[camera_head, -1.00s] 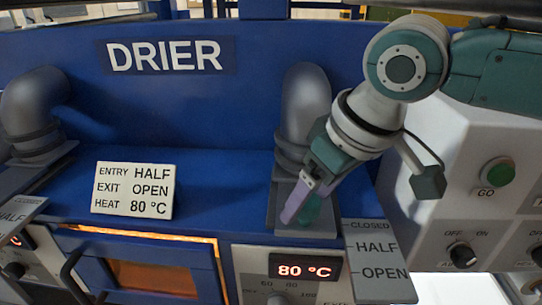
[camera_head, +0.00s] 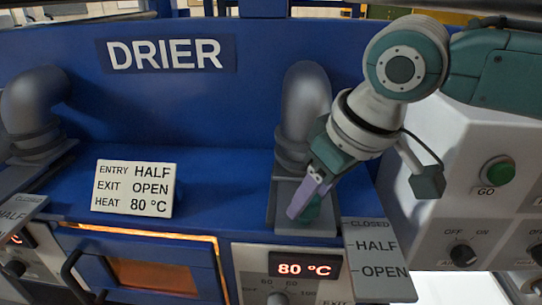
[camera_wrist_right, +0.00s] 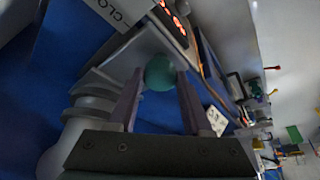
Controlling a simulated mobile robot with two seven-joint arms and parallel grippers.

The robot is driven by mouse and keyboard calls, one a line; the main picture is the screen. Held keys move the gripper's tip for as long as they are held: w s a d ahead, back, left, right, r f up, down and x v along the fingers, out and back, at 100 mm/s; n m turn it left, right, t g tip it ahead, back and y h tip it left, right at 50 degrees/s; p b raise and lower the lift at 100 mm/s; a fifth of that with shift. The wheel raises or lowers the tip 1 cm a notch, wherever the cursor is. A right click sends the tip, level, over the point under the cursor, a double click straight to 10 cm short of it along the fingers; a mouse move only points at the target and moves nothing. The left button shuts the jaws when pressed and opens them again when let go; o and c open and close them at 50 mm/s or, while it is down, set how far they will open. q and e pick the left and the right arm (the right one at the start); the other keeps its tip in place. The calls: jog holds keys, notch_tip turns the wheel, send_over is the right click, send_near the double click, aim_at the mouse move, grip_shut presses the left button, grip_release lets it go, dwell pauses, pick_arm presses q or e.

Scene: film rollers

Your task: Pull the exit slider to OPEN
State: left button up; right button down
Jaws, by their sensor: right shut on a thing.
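The exit slider's teal-green knob (camera_head: 314,210) is on the grey plate (camera_head: 287,228) at the foot of the right-hand pipe, beside the CLOSED end of the scale plate (camera_head: 384,287). That scale reads CLOSED, HALF, OPEN from back to front. My right gripper (camera_head: 305,207) reaches down from the right with its purple fingers shut on the knob. In the right wrist view the round knob (camera_wrist_right: 160,73) sits between the two fingertips, and the label CLOSED shows in part. The fingers partly hide the knob in the head view. My left gripper is not in view.
A sign (camera_head: 135,188) on the blue drier top reads ENTRY HALF, EXIT OPEN, HEAT 80 °C. The grey exit pipe (camera_head: 307,95) rises just behind the gripper. A heat display (camera_head: 290,269) shows 80 °C. A white console with a GO button (camera_head: 498,170) stands at the right.

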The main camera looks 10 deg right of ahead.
dwell(0.8)
jog(key=shift+s+r+p, duration=0.15)
jog(key=shift+s+p, duration=0.05)
jog(key=shift+p, duration=0.15)
jog(key=s+a+p, duration=0.2)
jog(key=s+p, duration=0.4)
jog(key=s, duration=0.1)
jog(key=shift+s+a, duration=0.25)
jog(key=shift+s, duration=0.1)
jog(key=shift+c, duration=1.7)
grip_release()
